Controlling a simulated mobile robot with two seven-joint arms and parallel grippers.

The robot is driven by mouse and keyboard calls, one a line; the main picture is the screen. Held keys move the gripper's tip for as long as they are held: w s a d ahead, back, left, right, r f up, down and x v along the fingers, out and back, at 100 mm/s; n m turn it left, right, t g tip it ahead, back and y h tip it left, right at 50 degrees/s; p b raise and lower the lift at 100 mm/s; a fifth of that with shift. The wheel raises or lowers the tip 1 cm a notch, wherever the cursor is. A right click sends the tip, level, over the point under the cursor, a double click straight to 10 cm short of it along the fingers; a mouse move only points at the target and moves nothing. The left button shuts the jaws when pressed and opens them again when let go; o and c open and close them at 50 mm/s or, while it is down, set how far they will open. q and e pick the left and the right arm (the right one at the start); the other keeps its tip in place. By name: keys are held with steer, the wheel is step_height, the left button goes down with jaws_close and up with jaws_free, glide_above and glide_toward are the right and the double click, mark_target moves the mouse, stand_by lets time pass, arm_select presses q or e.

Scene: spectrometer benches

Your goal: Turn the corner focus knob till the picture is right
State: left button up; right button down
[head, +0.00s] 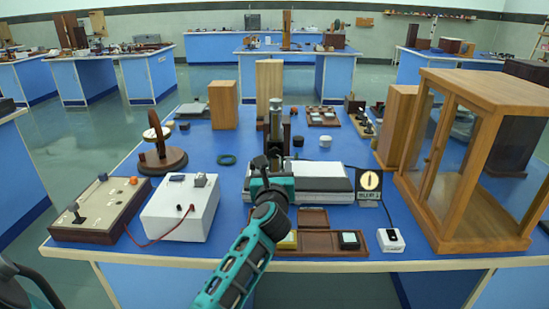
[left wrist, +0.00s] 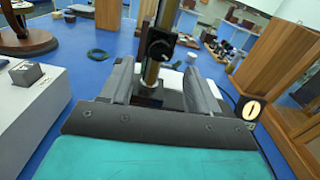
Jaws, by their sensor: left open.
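A brass and black upright instrument (head: 276,122) stands near the middle of the blue bench. In the left wrist view its brass column (left wrist: 152,70) carries a black block with a round dark knob (left wrist: 160,48); I cannot tell whether this is the focus knob. My left gripper (head: 268,166) is in front of the column; in the left wrist view its two grey fingers (left wrist: 160,76) are apart, with the column showing between and beyond them. My right gripper is not in view.
A white box (head: 181,208) and a control panel (head: 100,208) stand at left, a wooden glazed case (head: 463,215) at right. A brown tray (head: 318,240) and a small white cabled device (head: 390,240) lie near the front edge. Tall wooden blocks (head: 269,82) stand behind.

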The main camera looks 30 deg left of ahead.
mark_target(275, 154)
arm_select(q)
steer(key=x, duration=0.5)
steer(key=shift+w+a+b, duration=0.15)
steer(key=shift+w+b, duration=0.15)
steer(key=shift+w, duration=0.05)
